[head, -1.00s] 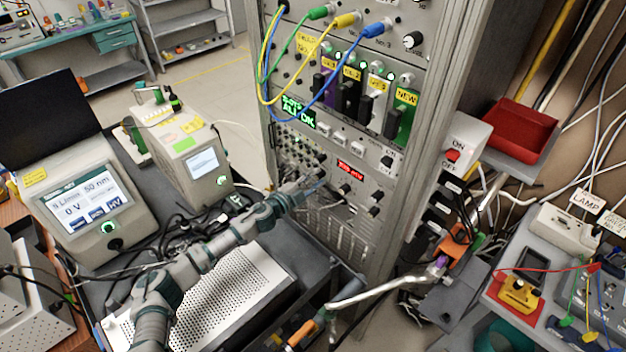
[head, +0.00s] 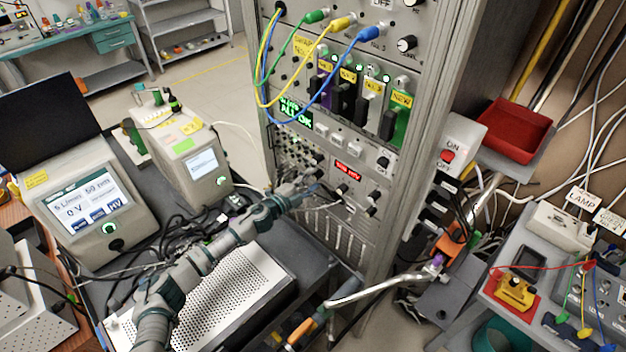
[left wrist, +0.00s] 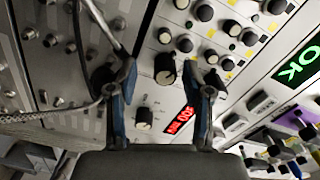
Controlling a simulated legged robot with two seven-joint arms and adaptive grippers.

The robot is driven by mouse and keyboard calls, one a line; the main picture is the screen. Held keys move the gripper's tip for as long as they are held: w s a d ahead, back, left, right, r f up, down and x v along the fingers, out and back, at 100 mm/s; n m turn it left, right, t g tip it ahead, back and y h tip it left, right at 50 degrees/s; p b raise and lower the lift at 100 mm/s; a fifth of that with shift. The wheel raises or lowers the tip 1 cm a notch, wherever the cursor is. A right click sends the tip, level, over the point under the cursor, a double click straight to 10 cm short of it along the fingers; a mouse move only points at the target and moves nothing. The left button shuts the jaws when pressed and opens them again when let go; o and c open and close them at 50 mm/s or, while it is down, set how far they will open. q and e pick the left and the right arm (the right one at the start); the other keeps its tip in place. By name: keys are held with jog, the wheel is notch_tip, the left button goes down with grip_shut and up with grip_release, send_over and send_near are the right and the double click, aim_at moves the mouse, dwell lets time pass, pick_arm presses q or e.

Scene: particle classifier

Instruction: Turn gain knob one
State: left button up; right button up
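My left gripper (head: 312,190) reaches the lower front panel of the tall grey rack, just left of a black knob (head: 341,190) under a red lit display (head: 348,169). In the left wrist view the left gripper (left wrist: 162,72) is open, its two blue-and-black fingers spread apart. A large black knob (left wrist: 165,68) shows between the fingertips; I cannot tell whether they touch it. A second knob (left wrist: 144,117) shows farther down between the fingers, beside the red display (left wrist: 180,120). The knob labels are too small to read, so gain knob one cannot be singled out.
Coloured cables (head: 318,62) loop across the upper rack, above the green status display (head: 296,113). A perforated metal box (head: 225,290) lies below my left arm. A switch box (head: 462,145) and red bin (head: 515,130) are at the right.

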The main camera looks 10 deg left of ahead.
pick_arm(q)
jog(key=v, duration=1.2)
jog(key=shift+a, duration=0.3)
jog(key=shift+d, duration=0.15)
jog(key=shift+f, duration=0.1)
